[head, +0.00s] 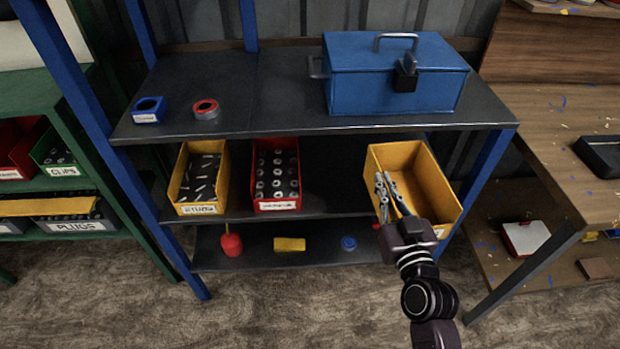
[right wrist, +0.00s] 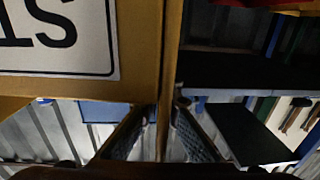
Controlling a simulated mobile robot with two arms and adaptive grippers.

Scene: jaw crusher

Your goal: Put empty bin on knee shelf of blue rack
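The empty yellow bin (head: 430,190) is at the right end of the blue rack's (head: 487,165) middle shelf (head: 335,205), right of two filled bins. It sits slightly askew, and its front reaches past the shelf's front edge. I cannot tell if its base touches the shelf. My right gripper (head: 384,190) is shut on the bin's left wall, one finger on each side. In the right wrist view the bin's wall (right wrist: 150,70) runs between the fingers (right wrist: 167,112), and part of its label shows. My left gripper is not in view.
A yellow bin (head: 183,205) and a red bin (head: 277,203), both filled, stand on the same shelf. A blue toolbox (head: 365,90) and two tape rolls are on top. Small items lie on the bottom shelf (head: 215,262). A wooden bench (head: 550,140) stands at right.

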